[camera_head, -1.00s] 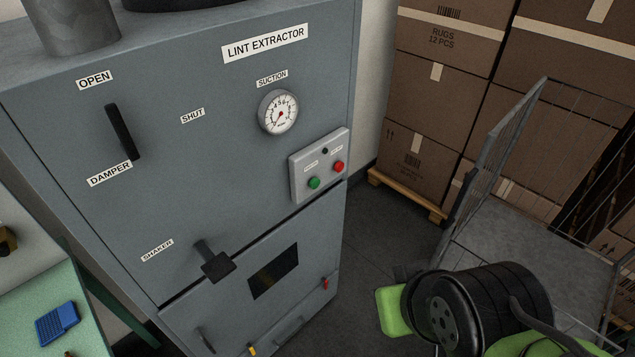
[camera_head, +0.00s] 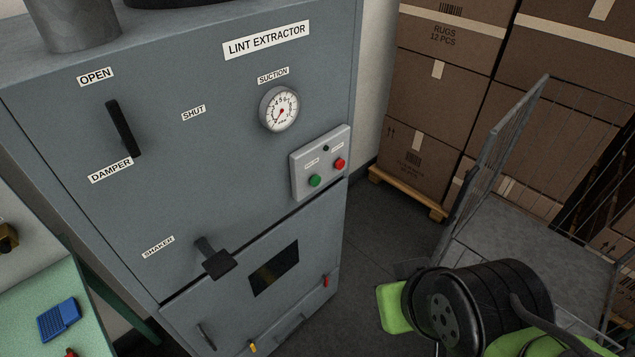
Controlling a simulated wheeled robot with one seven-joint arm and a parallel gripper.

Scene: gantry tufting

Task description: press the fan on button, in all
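A green button (camera_head: 315,180) and a red button (camera_head: 340,163) sit side by side on a pale grey control box (camera_head: 302,187) on the front of the lint extractor (camera_head: 190,60). Small labels above the buttons are too small to read, so I cannot tell from the words which is fan on. A small dark round spot (camera_head: 326,148) is above them on the box. Nothing touches either button. A black and green part of my arm (camera_head: 480,305) is low at the right, apart from the box. My gripper does not clearly show.
The damper handle (camera_head: 123,128), suction gauge (camera_head: 279,109) and shaker handle (camera_head: 219,262) stick out from the cabinet. A wire cage trolley (camera_head: 487,160) and stacked rug boxes (camera_head: 440,85) on a pallet stand at right. A green table (camera_head: 80,335) is lower left.

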